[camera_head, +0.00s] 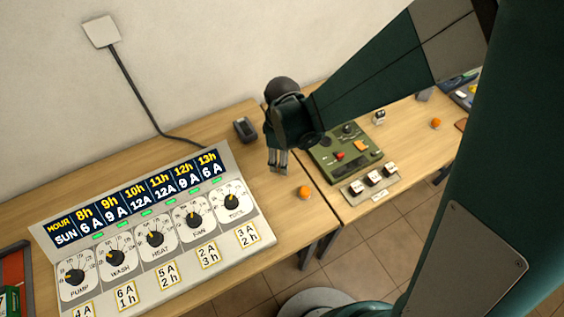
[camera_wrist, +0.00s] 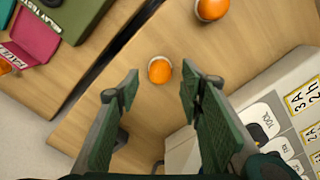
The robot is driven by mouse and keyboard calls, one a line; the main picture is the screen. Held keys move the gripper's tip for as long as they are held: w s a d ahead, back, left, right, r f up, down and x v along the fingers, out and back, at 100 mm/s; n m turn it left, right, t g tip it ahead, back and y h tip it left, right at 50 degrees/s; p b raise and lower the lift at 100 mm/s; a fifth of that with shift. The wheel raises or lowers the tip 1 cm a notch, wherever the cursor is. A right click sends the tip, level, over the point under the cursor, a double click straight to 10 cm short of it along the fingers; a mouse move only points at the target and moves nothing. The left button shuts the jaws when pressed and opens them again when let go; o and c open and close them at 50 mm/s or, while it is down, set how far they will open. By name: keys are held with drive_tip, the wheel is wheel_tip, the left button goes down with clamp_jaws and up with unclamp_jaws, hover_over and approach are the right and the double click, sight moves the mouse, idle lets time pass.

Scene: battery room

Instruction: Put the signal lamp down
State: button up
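My gripper (camera_head: 278,168) points down over the right end of the left desk. In the wrist view its two fingers (camera_wrist: 160,95) are apart, with clear space between them. An orange round piece (camera_wrist: 160,70), which may be the signal lamp, shows beyond the fingertips against the wood, touching neither finger. I cannot tell its exact height; my gripper seems to hide it in the head view. A similar orange piece (camera_wrist: 212,9) lies at the wrist view's top edge, probably the orange piece (camera_head: 304,192) on the desk in the head view.
A large timer panel (camera_head: 155,215) with knobs fills the left desk's middle. A dark handset (camera_head: 245,130) lies behind my gripper. Across the desk gap are a green control box (camera_head: 340,172), a tray of white blocks (camera_head: 350,190) and another orange piece (camera_head: 437,123).

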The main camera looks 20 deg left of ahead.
wheel_tip(320, 180, up, 8)
drive_tip(key=shift+p, duration=0.3)
idle(0.3)
idle(0.6)
drive_tip(key=shift+r, duration=0.1)
drive_tip(key=w+d+r+m+t+y, duration=0.15)
drive_tip(key=d+r+m, duration=0.35)
drive_tip(key=d, duration=0.5)
drive_tip(key=d+r+m+t, duration=0.2)
drive_tip(key=d+r+m, duration=0.2)
drive_tip(key=d+r, duration=0.5)
drive_tip(key=s+d+r+m+t, duration=0.2)
drive_tip(key=s+d+m, duration=0.1)
drive_tip(key=d, duration=0.6)
drive_tip(key=s+d+r+m+t+h, duration=0.1)
drive_tip(key=s+d+m, duration=0.3)
drive_tip(key=d, duration=0.5)
drive_tip(key=shift+s+r+m+t, duration=0.2)
drive_tip(key=shift+r+m+t, duration=0.15)
drive_tip(key=shift+r+m, duration=0.6)
